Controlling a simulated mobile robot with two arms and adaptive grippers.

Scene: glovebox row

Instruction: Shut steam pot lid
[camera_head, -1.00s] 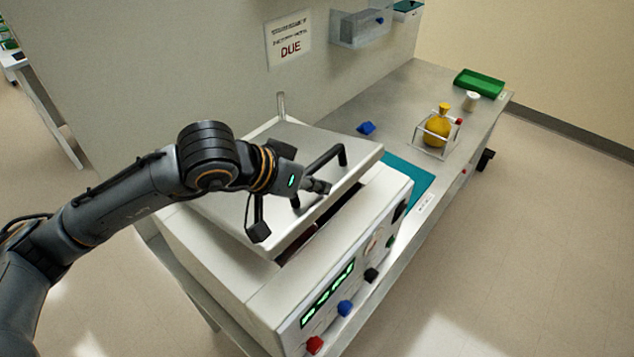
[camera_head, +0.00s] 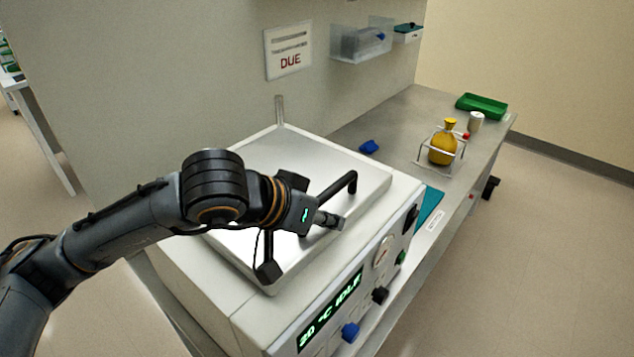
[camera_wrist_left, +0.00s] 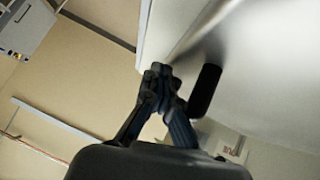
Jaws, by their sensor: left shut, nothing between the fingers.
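The steam pot (camera_head: 215,292) is a white box-shaped unit with a front panel; its display reads "20 °C IDLE". Its grey metal lid (camera_head: 335,160) lies down flat on the body, and I see no clear gap along its front edge. A black bar handle (camera_head: 345,186) stands on the lid. My left gripper (camera_head: 338,222) is shut and empty, low over the lid beside the handle. In the left wrist view its closed fingers (camera_wrist_left: 160,85) are next to the dark handle (camera_wrist_left: 204,90); I cannot tell if they touch. My right gripper is not in view.
A wall stands at the left.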

